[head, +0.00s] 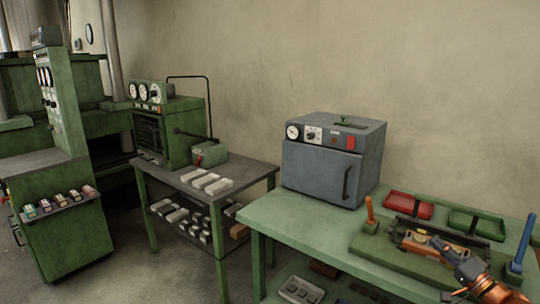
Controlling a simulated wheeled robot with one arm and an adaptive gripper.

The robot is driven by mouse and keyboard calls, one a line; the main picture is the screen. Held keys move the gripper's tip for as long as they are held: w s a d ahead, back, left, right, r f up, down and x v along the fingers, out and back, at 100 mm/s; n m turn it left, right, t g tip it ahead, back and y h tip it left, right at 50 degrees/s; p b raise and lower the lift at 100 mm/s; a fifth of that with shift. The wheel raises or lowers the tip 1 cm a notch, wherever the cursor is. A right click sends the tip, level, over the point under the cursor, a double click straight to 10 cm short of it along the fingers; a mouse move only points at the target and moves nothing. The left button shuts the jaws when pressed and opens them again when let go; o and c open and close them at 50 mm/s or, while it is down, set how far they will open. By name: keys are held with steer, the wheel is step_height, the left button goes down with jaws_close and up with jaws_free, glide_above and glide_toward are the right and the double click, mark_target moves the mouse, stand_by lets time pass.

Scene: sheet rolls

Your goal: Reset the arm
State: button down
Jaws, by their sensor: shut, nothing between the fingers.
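My arm reaches in at the lower right corner, with copper-coloured links and dark joints. My gripper (441,246) is at its end, pointing up and left over the right part of the green bench (300,226). It is shut and empty. Its tips appear in front of a fixture (432,244) with an orange-brown block and metal parts on a green base plate (385,251). I cannot tell whether the fingertips touch the fixture.
A grey oven (318,172) stands at the back of the bench. A red tray (408,205) and a green tray (476,222) lie behind the fixture. An orange handle (370,211) and a blue handle (525,240) stand upright beside it. The bench's front left is clear.

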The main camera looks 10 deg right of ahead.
steer(key=w+a+r+n+g+h+p, duration=0.1)
steer(key=w+a+g+h, duration=0.15)
steer(key=w, duration=0.35)
steer(key=w+a+r+n+g+h, duration=0.1)
steer(key=w+g+h, duration=0.2)
steer(key=w+h, duration=0.15)
steer(key=s+a+r+n+g+h+p, duration=0.1)
steer(key=s+a+g, duration=0.2)
steer(key=a+g, duration=0.35)
steer(key=s+a+n+g+y+p, duration=0.1)
steer(key=s+a+n+g, duration=0.2)
steer(key=s+a, duration=1.2)
steer(key=s+a+n+g+y+p, duration=0.1)
steer(key=s+a+n+g, duration=0.3)
steer(key=s+a, duration=1.2)
steer(key=s+f+g+y, duration=0.1)
steer(key=s+g, duration=0.2)
steer(key=s, duration=0.3)
steer(key=shift+y, duration=0.3)
